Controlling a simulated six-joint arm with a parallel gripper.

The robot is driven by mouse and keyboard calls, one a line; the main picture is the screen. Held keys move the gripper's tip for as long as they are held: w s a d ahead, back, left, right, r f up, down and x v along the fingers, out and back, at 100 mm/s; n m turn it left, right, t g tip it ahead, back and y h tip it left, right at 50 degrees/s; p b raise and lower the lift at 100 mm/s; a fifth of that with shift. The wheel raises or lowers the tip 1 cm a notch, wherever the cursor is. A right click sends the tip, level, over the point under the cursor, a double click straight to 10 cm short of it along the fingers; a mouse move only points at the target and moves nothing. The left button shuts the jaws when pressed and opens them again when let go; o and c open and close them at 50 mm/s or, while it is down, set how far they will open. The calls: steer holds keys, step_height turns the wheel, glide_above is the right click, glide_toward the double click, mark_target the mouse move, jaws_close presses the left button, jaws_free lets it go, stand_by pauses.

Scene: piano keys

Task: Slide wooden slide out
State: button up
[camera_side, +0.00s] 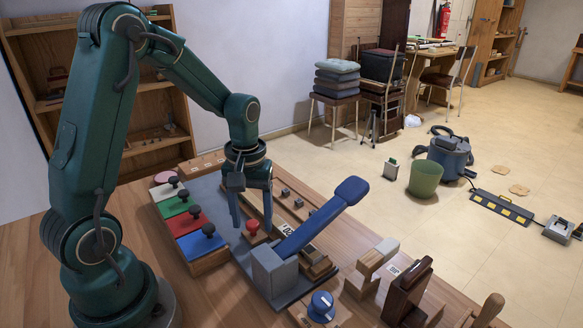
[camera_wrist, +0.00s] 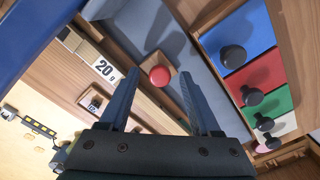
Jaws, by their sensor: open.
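A small wooden block with a round red knob (camera_side: 252,227) stands on the grey-blue board; it looks like the wooden slide. In the wrist view the red knob (camera_wrist: 159,76) sits on the block, in front of my fingers. My gripper (camera_side: 252,218) points down with its two blue fingers spread, one to each side of the knob. In the wrist view my gripper (camera_wrist: 158,70) is open, with the knob between the finger lines and a gap on both sides. Nothing is held. How far the fingertips are above the block is hard to tell.
A blue lever (camera_side: 322,216) rises from a grey block just right of my gripper. Coloured panels with black knobs, such as the blue one (camera_side: 200,241), lie to the left. A "20 g" plate (camera_wrist: 104,67) and wooden rails are beside the slide. Wooden pieces (camera_side: 407,290) stand front right.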

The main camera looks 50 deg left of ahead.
jaws_close()
stand_by(1.4)
